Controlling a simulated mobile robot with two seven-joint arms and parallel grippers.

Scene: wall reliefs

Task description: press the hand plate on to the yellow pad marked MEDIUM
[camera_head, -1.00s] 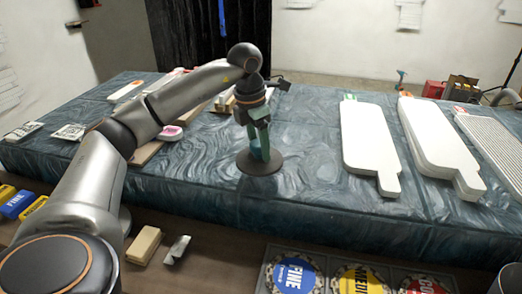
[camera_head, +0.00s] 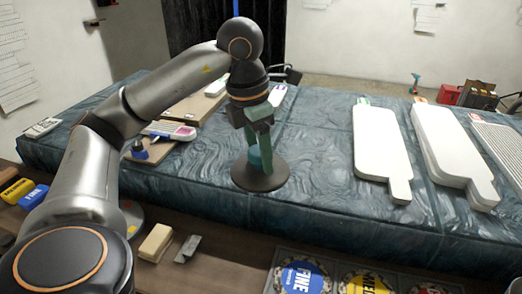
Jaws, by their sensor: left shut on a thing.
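My left gripper (camera_head: 257,140) points down and is shut on the hand plate (camera_head: 262,175), a dark round disc with a blue-green grip. The plate is held above the front part of the patterned table, apart from the pads; whether it touches the table I cannot tell. The yellow pad marked MEDIUM (camera_head: 362,284) lies at the bottom edge of the view, partly cut off, to the right of the plate. It sits between the blue FINE pad (camera_head: 302,276) and a red pad (camera_head: 416,286). My right gripper is not in view.
White paddle-shaped boards (camera_head: 380,145) lie on the right of the patterned table (camera_head: 310,195). A cream block (camera_head: 156,242) and a grey metal piece (camera_head: 187,248) lie on the front ledge. Yellow and blue blocks (camera_head: 32,197) stand at the left.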

